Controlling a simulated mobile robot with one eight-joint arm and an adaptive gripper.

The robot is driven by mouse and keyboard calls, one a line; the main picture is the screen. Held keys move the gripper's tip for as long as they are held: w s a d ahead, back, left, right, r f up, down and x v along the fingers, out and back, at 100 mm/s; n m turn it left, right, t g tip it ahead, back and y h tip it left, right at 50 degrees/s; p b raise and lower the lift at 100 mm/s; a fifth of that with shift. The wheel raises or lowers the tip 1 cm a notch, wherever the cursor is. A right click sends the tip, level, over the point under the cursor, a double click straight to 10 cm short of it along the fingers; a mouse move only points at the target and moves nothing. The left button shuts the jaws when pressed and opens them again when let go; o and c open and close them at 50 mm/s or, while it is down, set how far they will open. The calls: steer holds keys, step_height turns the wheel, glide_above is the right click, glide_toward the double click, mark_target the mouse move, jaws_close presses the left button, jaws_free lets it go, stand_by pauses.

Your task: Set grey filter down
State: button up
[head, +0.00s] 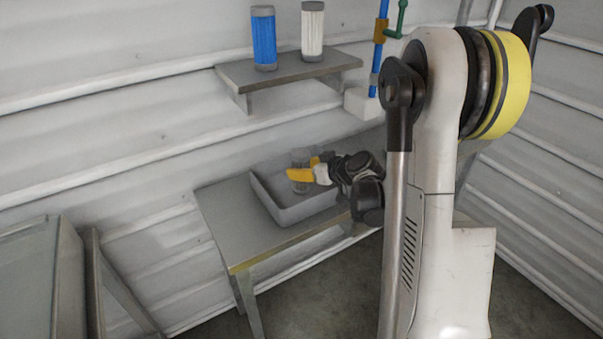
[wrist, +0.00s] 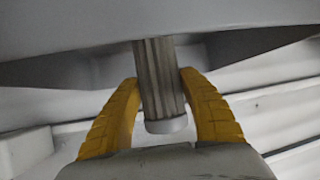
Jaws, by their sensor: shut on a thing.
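The grey filter (head: 300,160) is a ribbed cylinder, upright in the head view, at the grey tray (head: 284,215) on the table. My gripper (head: 307,174) has yellow fingers and is shut on the filter from the right side. In the wrist view the grey filter (wrist: 160,80) stands between the two yellow fingers of my gripper (wrist: 160,100), with its light end cap near the palm. The filter appears within the tray's walls; whether its base touches the tray floor cannot be told.
The table (head: 222,221) stands against the corrugated wall. A shelf (head: 290,70) above holds a blue filter (head: 264,40) and a white filter (head: 312,30). Blue and green pipes (head: 380,40) run on the wall right of the shelf. The table left of the tray is clear.

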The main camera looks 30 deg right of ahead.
steer(key=shift+r, duration=0.1)
steer(key=o, duration=1.3)
